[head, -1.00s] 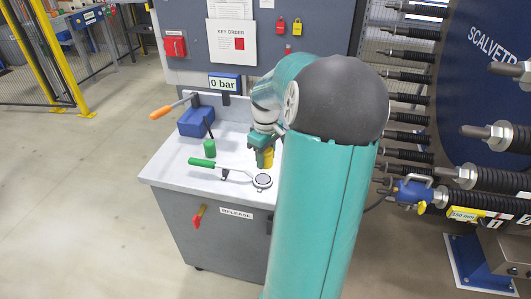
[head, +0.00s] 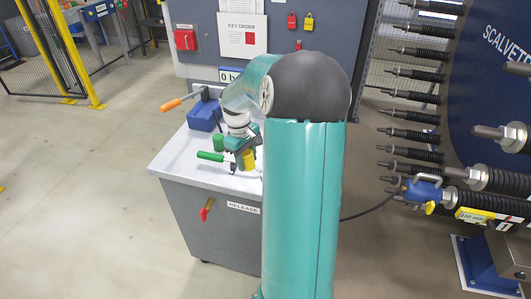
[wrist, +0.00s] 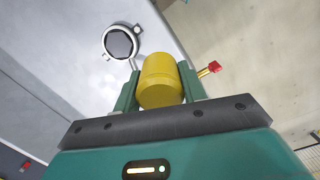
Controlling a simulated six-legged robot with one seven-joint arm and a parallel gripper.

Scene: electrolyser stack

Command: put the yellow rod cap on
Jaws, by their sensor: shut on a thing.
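My gripper (head: 245,157) is shut on the yellow rod cap (head: 250,160), a smooth cylinder. In the wrist view the cap (wrist: 160,82) sits between the two green fingers (wrist: 159,88). Several rods with black springs (head: 411,134) stick out from the blue stack end plate (head: 475,100) on the right, well apart from my gripper. Which rod takes the cap I cannot tell.
A blue pump (head: 424,190) with a hose hangs by the rods. Floor at left is clear.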

